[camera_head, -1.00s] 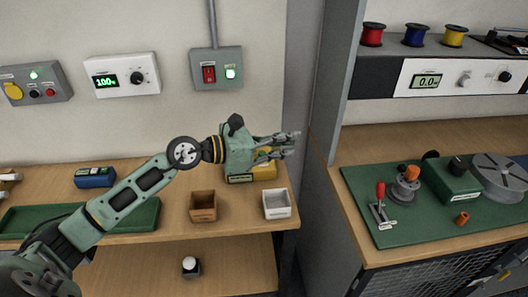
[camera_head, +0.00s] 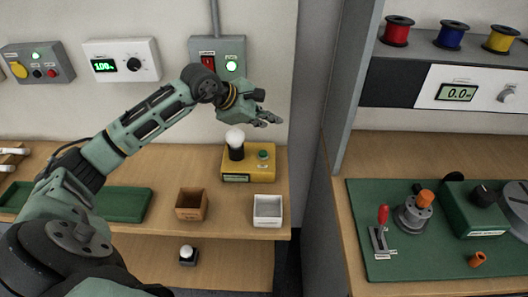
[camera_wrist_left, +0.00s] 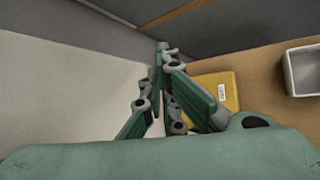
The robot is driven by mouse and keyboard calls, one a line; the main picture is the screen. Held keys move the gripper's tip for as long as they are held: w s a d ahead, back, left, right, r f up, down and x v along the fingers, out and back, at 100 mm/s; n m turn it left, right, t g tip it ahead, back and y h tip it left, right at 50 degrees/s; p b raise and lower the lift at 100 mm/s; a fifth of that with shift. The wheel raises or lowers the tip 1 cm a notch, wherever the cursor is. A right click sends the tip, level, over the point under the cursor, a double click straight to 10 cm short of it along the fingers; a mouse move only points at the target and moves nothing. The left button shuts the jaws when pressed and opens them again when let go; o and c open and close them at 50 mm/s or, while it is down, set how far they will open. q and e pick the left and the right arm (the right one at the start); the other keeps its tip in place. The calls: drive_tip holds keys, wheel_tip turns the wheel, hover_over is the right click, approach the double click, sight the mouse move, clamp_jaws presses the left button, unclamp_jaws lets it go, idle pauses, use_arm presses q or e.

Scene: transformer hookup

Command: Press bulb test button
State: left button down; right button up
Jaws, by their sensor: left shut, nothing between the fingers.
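The yellow bulb tester box (camera_head: 250,172) stands on the left bench. A white bulb (camera_head: 234,137) sits upright in a black socket on its left side, and a green button (camera_head: 263,154) is on its top right. My left gripper (camera_head: 275,120) is above and behind the box, apart from the button, with its fingers shut, empty and pointing right. In the left wrist view the shut fingers (camera_wrist_left: 166,52) show beside the yellow box (camera_wrist_left: 215,92); the button and bulb are not visible there. My right gripper is in neither view.
A brown bin (camera_head: 191,204) and a white bin (camera_head: 268,210) stand at the bench front. A wall switch box (camera_head: 225,58) is behind my arm. A grey upright panel (camera_head: 345,90) is to the gripper's right. A green tray (camera_head: 125,205) lies left.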

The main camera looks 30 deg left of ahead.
use_arm(q)
drive_tip(key=b, duration=0.5)
hover_over(263, 154)
drive_tip(key=d, duration=0.2)
drive_tip(key=f, duration=0.8)
drive_tip(key=shift+w+a+f, duration=0.15)
drive_tip(key=shift+a+f, duration=0.05)
drive_tip(key=shift+a, duration=0.05)
drive_tip(key=shift+f, duration=0.3)
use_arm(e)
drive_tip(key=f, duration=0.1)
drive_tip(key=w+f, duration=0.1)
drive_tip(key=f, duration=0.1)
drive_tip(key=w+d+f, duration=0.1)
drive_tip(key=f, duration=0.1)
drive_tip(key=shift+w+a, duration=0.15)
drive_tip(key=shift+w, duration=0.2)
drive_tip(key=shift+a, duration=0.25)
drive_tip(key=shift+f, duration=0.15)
